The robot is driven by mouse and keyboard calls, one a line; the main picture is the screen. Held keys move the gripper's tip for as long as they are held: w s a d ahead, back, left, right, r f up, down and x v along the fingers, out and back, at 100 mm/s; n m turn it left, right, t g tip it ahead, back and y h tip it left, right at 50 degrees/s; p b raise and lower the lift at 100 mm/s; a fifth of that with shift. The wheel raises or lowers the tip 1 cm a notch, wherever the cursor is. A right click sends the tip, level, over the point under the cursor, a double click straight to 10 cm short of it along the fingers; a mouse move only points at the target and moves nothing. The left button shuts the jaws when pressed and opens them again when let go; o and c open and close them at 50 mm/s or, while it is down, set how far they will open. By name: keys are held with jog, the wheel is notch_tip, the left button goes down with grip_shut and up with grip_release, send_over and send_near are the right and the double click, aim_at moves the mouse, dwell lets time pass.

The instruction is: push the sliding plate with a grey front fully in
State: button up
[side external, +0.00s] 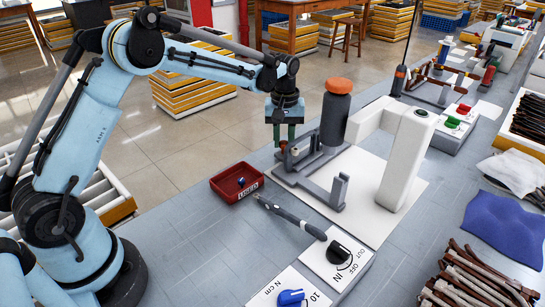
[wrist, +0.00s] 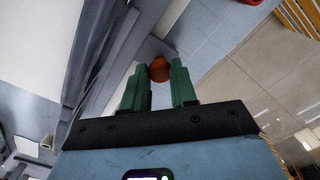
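A dark grey fixture stands on a white board. Its low grey plate (side external: 308,187) runs toward the front right and ends in a grey upright piece (side external: 340,189); I cannot tell for sure that this is the sliding plate, or how far in it is. My gripper (side external: 283,148) points down over the fixture's left end. A small orange-brown part (side external: 283,146) is at its fingertips. In the wrist view my green fingers (wrist: 159,72) are apart, with the orange-brown part (wrist: 160,69) beyond and between them; contact is unclear.
A dark grey cylinder with an orange cap (side external: 337,105) and a white arched housing (side external: 405,155) stand close to the right. A red tray (side external: 226,190) lies to the left. A pen-like tool (side external: 290,217) and an IN/OFF/OUT switch box (side external: 338,253) lie in front.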

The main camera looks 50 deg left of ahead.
aim_at(297, 144)
grip_shut()
jog(key=shift+d, duration=0.1)
jog(key=d, duration=0.4)
jog(key=shift+d, duration=0.3)
jog(key=o, duration=0.6)
grip_release()
jog(key=shift+o, duration=0.2)
jog(key=shift+r, duration=0.1)
